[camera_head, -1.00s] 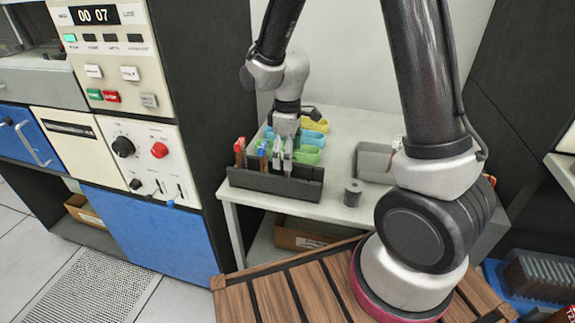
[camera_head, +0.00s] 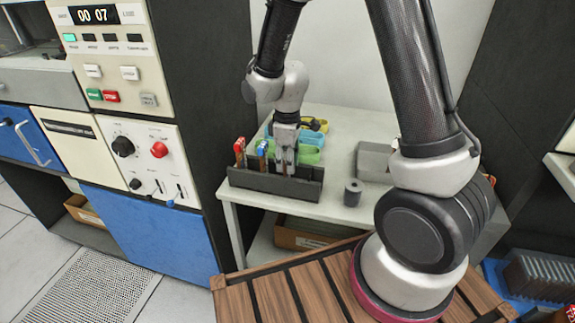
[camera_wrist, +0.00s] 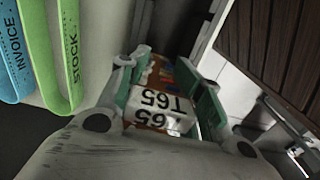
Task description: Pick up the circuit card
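My gripper (camera_head: 285,168) points down over the dark rack (camera_head: 262,183) on the white table, its fingertips reaching into the rack's right half. In the wrist view, my gripper (camera_wrist: 165,95) is open, its green-padded fingers on either side of a brownish piece with a white label (camera_wrist: 160,105) reading "T65". This appears to be the circuit card; its lower part is hidden. I cannot tell whether either pad touches it. In the head view my fingers hide it. A red-topped piece (camera_head: 239,148) and a blue-topped piece (camera_head: 262,150) stand in the rack's left part.
Blue, green and yellow trays (camera_head: 308,150) lie behind the rack; the wrist view shows trays marked INVOICE (camera_wrist: 14,50) and STOCK (camera_wrist: 68,60). A dark cylinder (camera_head: 352,193) and a grey box (camera_head: 372,160) stand to the right. A control cabinet (camera_head: 150,150) is at left.

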